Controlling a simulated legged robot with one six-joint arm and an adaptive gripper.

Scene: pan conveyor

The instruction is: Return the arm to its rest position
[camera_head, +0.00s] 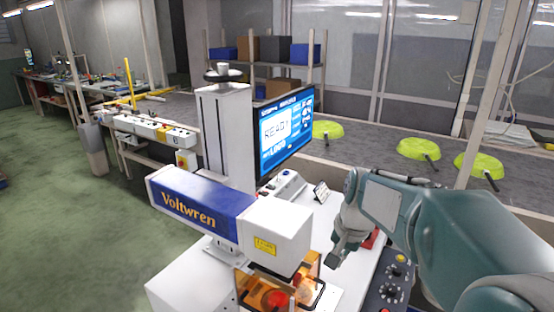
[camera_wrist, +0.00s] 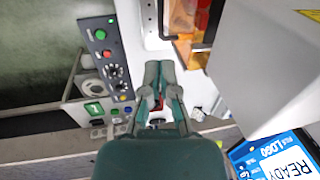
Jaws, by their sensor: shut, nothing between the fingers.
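My arm reaches in from the right in the head view, and my gripper (camera_head: 337,258) points down over the white bench, right of the Voltwren machine (camera_head: 205,212). In the wrist view my gripper (camera_wrist: 158,66) shows with its fingers together and nothing held. It is above the bench top, between the button panel (camera_wrist: 108,55) and the machine's orange guard (camera_wrist: 190,22). Whether the fingertips touch anything cannot be told.
A monitor (camera_head: 286,132) reading READY stands behind the machine. Several lime-green pans (camera_head: 418,149) lie on the dark conveyor (camera_head: 365,150) at the back. The orange-guarded enclosure (camera_head: 309,270) is close to my gripper's left. Open green floor (camera_head: 70,220) lies at left.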

